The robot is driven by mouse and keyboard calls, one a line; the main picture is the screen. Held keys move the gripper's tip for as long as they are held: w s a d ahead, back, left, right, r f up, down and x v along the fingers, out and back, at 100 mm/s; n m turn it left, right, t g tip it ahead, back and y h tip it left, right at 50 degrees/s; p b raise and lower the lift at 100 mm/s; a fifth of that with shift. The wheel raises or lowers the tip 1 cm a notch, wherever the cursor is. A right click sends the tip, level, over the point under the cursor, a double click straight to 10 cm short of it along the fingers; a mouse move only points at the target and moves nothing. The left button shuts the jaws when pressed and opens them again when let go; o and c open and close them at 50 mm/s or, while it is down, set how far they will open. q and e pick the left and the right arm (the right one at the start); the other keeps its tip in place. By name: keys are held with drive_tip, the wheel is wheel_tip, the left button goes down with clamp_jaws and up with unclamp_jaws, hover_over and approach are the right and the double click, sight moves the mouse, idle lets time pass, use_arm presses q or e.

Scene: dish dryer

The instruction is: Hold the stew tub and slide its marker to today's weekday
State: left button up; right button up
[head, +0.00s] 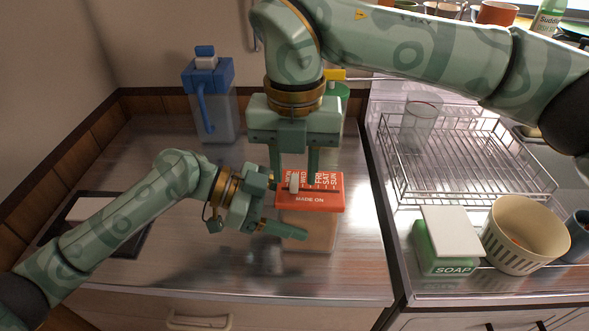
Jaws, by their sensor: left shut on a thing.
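The stew tub (321,238) stands on the left counter, with a clear body and a red lid (335,198) reading "MADE ON" below a row of weekdays. Its pale marker (294,182) sits near the left end of the row, by MON; the exact day is unclear. My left gripper (288,208) comes from the left and is shut on the tub, one finger across its front. My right gripper (298,172) points down from above. Its fingers are apart, one on each side of the marker, and hide parts of the weekday row.
A blue-lidded jug (209,105) and a green container (343,92) stand behind. At right are a wire dish rack (455,165) with a glass (421,118), a soap box (447,242) and a cream bowl (524,236). The counter front is clear.

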sight(294, 177)
wheel_tip(294, 177, up, 11)
drive_tip(key=shift+f, duration=0.1)
idle(0.7)
use_arm(q)
drive_tip(key=o, duration=1.6)
drive_tip(key=shift+c, duration=0.2)
